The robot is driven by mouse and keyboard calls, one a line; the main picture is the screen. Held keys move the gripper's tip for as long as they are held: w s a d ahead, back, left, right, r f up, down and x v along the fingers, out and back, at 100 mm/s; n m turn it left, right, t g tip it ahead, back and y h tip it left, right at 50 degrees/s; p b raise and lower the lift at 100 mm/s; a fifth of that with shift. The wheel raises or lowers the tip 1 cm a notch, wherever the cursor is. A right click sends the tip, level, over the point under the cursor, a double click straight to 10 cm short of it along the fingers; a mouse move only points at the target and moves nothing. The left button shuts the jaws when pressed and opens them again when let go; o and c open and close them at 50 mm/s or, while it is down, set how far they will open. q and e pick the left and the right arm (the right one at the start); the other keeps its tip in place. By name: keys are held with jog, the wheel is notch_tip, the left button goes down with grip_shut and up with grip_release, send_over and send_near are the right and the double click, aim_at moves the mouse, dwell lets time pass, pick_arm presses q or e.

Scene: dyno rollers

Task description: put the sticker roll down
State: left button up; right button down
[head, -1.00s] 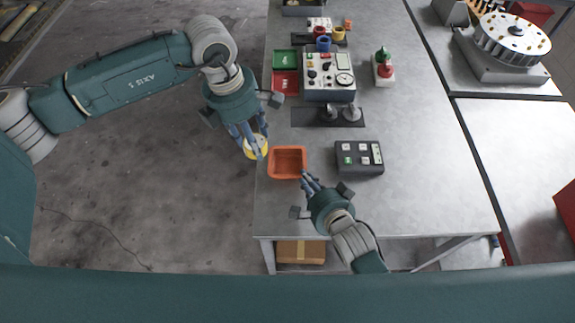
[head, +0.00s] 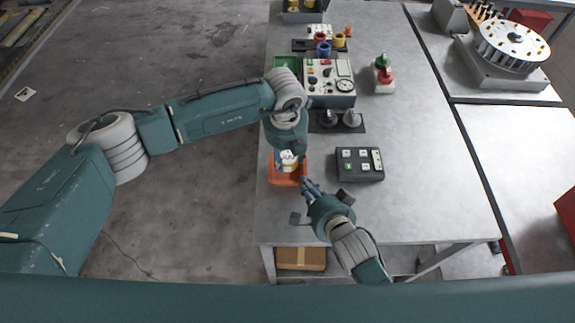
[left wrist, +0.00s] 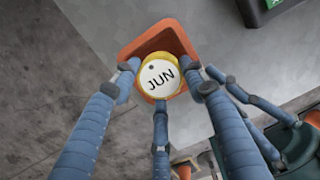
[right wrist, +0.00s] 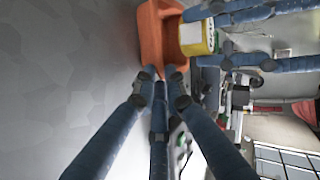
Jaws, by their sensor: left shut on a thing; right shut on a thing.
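The sticker roll (head: 289,158) is a short yellow cylinder with a white face reading JUN in the left wrist view (left wrist: 158,77). My left gripper (head: 286,164) is shut on it and holds it over the orange bin (head: 287,181). In the right wrist view the yellow side of the roll (right wrist: 193,38) shows at the bin's opening; I cannot tell whether it touches the bin. My right gripper (head: 304,181) is shut on the bin's near-right rim, also seen in the right wrist view (right wrist: 160,72). The bin's floor is mostly hidden.
A dark button box (head: 360,164) stands right of the bin. Behind are a dark plate with two grey knobs (head: 340,119), a meter panel (head: 330,82) and a green tray (head: 286,63). The table's left edge is close to the bin. The table's right front is clear.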

aim_at(288, 166)
pick_arm(q)
jog(key=shift+f, duration=2.3)
jog(key=shift+f, duration=0.15)
jog(key=o, duration=0.8)
jog(key=r, duration=0.4)
jog(key=s+r, duration=0.1)
jog(key=r, duration=0.7)
jog(key=shift+s+a+r, duration=0.15)
jog(key=shift+s, duration=0.15)
